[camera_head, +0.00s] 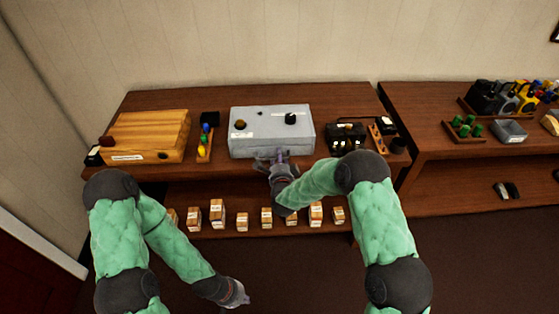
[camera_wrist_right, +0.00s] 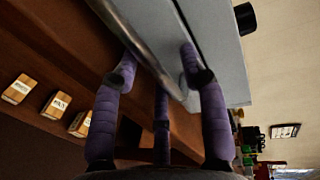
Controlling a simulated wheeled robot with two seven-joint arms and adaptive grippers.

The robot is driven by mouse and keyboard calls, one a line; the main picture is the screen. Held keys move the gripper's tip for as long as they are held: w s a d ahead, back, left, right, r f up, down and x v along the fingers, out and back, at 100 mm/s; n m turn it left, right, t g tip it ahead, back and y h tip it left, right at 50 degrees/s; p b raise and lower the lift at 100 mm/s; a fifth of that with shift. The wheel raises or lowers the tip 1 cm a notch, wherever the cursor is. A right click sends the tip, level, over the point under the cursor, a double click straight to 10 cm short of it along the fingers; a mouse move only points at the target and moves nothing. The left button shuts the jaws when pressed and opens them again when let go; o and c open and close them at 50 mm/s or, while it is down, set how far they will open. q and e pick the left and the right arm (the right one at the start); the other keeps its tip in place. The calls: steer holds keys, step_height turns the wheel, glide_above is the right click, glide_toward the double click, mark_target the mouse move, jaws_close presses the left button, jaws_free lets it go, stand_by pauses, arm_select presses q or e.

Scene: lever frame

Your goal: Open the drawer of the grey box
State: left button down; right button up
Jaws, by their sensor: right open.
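The grey box (camera_head: 271,119) sits on the wooden shelf top in the head view, with a dark knob on its right and a brown knob on its left. My right gripper (camera_head: 270,158) is at the box's front face, near its middle. In the right wrist view my right gripper (camera_wrist_right: 158,72) is open, its purple fingers spread at the edge of the grey box (camera_wrist_right: 218,45). A long metallic bar (camera_wrist_right: 135,42) runs between the fingers; whether they touch it I cannot tell. My left gripper (camera_head: 240,293) hangs low, away from the box, and its jaw state is unclear.
A wooden box (camera_head: 150,132) stands at the left, with a small rack (camera_head: 205,140) beside it. A black case (camera_head: 346,136) stands right of the grey box. Several small cartons (camera_head: 217,213) line the lower shelf. A second table (camera_head: 450,150) is at the right.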

jaws_close()
steer(key=f+v, duration=0.2)
steer(key=v, duration=0.7)
steer(key=shift+s, duration=0.55)
jaws_free()
steer(key=shift+r, duration=0.1)
steer(key=v, duration=1.2)
